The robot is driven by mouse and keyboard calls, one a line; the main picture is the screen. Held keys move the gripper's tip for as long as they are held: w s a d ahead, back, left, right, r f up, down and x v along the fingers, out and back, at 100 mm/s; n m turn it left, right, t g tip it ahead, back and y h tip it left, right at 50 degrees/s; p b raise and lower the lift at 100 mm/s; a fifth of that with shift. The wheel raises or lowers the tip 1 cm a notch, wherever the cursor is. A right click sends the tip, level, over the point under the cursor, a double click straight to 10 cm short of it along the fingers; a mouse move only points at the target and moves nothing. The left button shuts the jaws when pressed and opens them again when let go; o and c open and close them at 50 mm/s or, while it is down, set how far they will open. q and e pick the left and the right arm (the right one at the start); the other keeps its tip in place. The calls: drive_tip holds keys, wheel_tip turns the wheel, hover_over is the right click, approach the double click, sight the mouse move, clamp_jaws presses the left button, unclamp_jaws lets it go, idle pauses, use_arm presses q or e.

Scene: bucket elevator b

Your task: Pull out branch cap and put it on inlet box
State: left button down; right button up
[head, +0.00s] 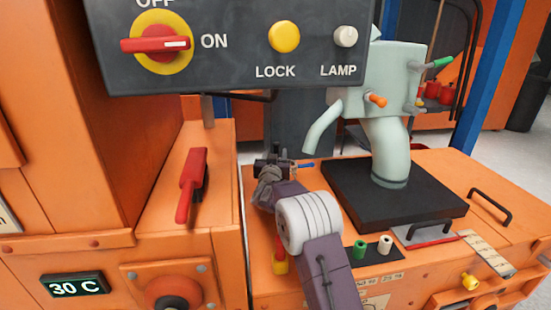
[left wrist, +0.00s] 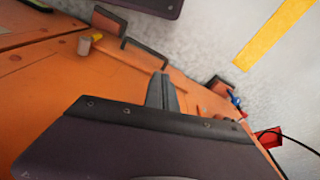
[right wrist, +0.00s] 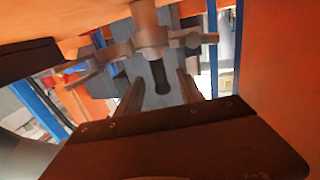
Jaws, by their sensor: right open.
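A pale green box (head: 380,75) stands on a curved pipe at the right in the head view, with short branches. One branch ends in an orange cap (head: 376,100), another in a green end (head: 441,63). I cannot tell for certain which parts are the branch cap and the inlet box. My right gripper (head: 272,168) is left of the pale pipe. In the right wrist view its two fingers (right wrist: 157,82) are apart, with a black cylinder (right wrist: 159,77) of a grey fitting (right wrist: 150,40) showing between them, not gripped. My left gripper (left wrist: 162,92) has its fingers together, apparently empty.
A dark control panel (head: 230,45) hangs above. A red lever (head: 191,180) stands at the left. Green (head: 360,249) and white (head: 384,245) pegs, a black handle (head: 430,230) and a black base plate (head: 345,195) occupy the orange housing (head: 520,175).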

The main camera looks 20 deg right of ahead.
drive_tip(key=shift+w+d+r, duration=0.1)
drive_tip(key=shift+w+d, duration=0.1)
drive_tip(key=shift+w, duration=0.15)
clamp_jaws()
drive_tip(key=shift+r+p, duration=0.7)
drive_tip(key=shift+p, duration=0.15)
drive_tip(key=shift+r+p, duration=1.6)
drive_tip(key=shift+p, duration=0.25)
wheel_tip(320, 180, up, 4)
drive_tip(key=p, duration=0.4)
